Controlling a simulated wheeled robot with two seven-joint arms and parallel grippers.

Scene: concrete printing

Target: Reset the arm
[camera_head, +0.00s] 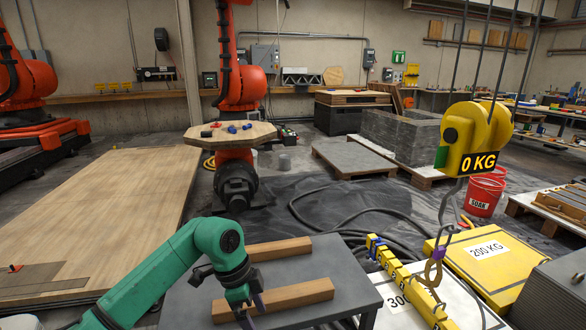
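My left arm (160,270) is green and comes in from the lower left. Its gripper (251,309) points down over the left part of the front wooden beam (300,293). Its two dark purple fingertips show apart, with a gap between them. I cannot tell whether they touch the beam. A second wooden beam (280,249) lies behind it, and both lie on a grey table (345,275). My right gripper is not in view.
A yellow hoist block (475,135) reading 0 KG hangs at right, its hook (433,270) low above a yellow bar (400,275). A yellow 200 KG block (490,265) and red bucket (484,194) stand right. A wooden platform (100,210) lies left.

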